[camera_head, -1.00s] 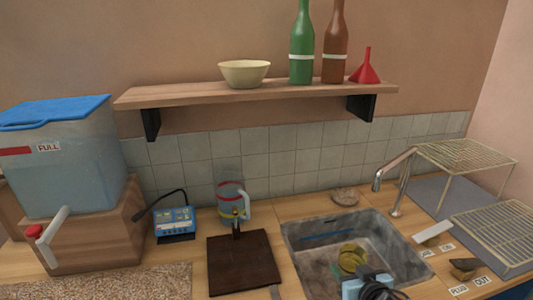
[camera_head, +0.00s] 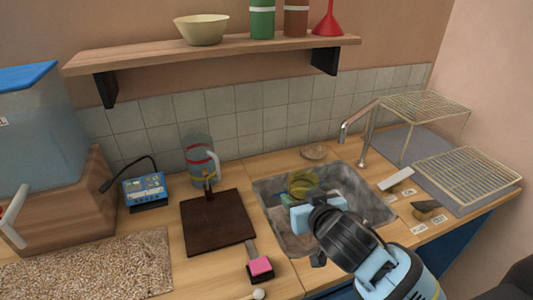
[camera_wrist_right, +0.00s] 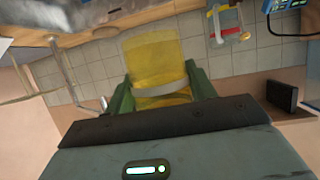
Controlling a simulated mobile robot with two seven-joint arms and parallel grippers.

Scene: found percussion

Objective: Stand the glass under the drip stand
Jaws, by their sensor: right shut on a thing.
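The glass is a yellow see-through tumbler (camera_wrist_right: 152,52); in the right wrist view it sits between the two green fingers of my right gripper (camera_wrist_right: 159,82), which is shut on it. A dark square base with a short upright (camera_head: 218,223) stands left of the sink; I cannot tell whether this is the drip stand. My left gripper is out of view.
A clear jug (camera_head: 199,166) stands behind the dark base, with a blue device (camera_head: 144,191) to its left. A pink-ended tool (camera_head: 260,268) lies in front. The tap (camera_head: 362,130) and wire racks (camera_head: 466,174) are right of the sink (camera_head: 275,225). A shelf (camera_head: 220,50) overhangs the counter.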

